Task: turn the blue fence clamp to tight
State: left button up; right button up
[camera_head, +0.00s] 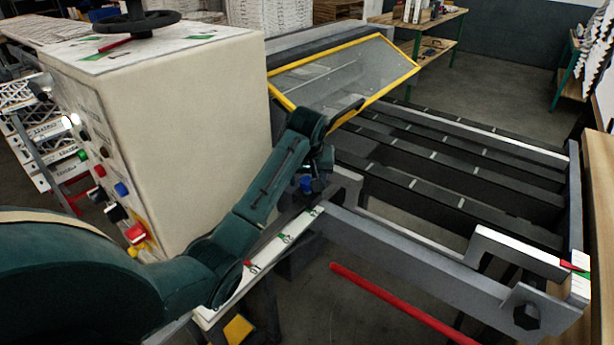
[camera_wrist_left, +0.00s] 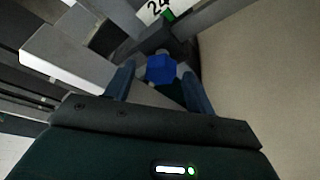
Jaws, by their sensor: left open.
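The blue fence clamp (camera_head: 306,184) is a small blue knob at the machine's fence, beside the cream cabinet. It also shows in the left wrist view (camera_wrist_left: 161,68) as a blue knob between my fingers. My left gripper (camera_head: 318,170) is at the clamp, with its arm reaching across the cabinet front. In the left wrist view my left gripper (camera_wrist_left: 158,85) is open, with one finger on each side of the blue knob. Whether the fingers touch it I cannot tell. The knob's lower part is hidden. My right gripper is not in view.
The cream cabinet (camera_head: 170,110) with buttons stands to the left. A yellow-framed clear guard (camera_head: 340,75) is behind the clamp. Grey rails (camera_head: 450,175) extend right. A white scale strip (camera_head: 262,255) runs below the arm, and a red bar (camera_head: 400,305) lies lower right.

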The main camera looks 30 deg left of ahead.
pick_arm(q)
jog(key=shift+c, duration=0.4)
jog(key=c, duration=0.9)
jog(key=shift+m+h, duration=0.3)
jog(key=shift+m, duration=0.5)
jog(key=o, duration=1)
jog(key=shift+v, duration=6.6)
